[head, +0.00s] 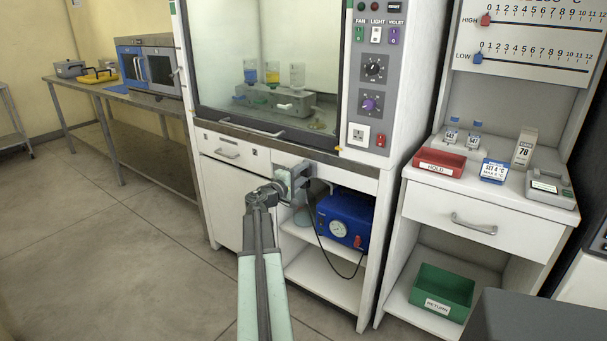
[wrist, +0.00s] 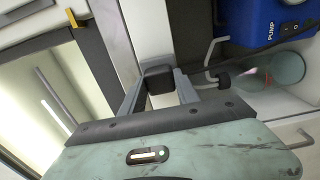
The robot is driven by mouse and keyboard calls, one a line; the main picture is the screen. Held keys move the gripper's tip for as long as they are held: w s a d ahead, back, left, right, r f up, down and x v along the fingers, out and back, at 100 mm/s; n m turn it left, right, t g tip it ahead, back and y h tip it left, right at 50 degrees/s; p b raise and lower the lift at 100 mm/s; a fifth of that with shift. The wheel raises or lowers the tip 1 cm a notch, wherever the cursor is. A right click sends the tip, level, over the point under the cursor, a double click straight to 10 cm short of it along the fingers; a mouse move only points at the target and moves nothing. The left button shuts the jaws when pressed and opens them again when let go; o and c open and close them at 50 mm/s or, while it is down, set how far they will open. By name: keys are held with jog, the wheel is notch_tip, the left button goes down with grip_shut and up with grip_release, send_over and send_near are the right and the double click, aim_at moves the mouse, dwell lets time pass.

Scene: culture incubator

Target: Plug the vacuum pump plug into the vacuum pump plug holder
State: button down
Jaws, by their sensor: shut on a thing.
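My gripper (head: 298,182) is in front of the fume hood's lower cabinet, just under the work-surface edge. In the wrist view, its two fingers (wrist: 159,88) are closed on the dark, block-shaped vacuum pump plug (wrist: 160,76). In the head view the gripper mostly hides the plug. A black cord (head: 335,262) hangs in a loop from near the gripper to the blue vacuum pump (head: 342,212) on the cabinet shelf. A white socket plate (head: 358,134) sits on the hood's right panel, above and right of the gripper, apart from it. I cannot tell whether this is the plug holder.
The hood's sash (head: 265,70) is above, with bottles behind it. A red switch (head: 381,140) is beside the socket plate. A white bench (head: 475,190) with a red tray (head: 440,162) stands right. A green bin (head: 441,291) is below. Open floor lies left.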

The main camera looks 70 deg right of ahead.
jog(key=shift+d, duration=0.1)
jog(key=c, duration=0.8)
grip_release()
jog(key=v, duration=0.7)
jog(key=shift+a, duration=0.4)
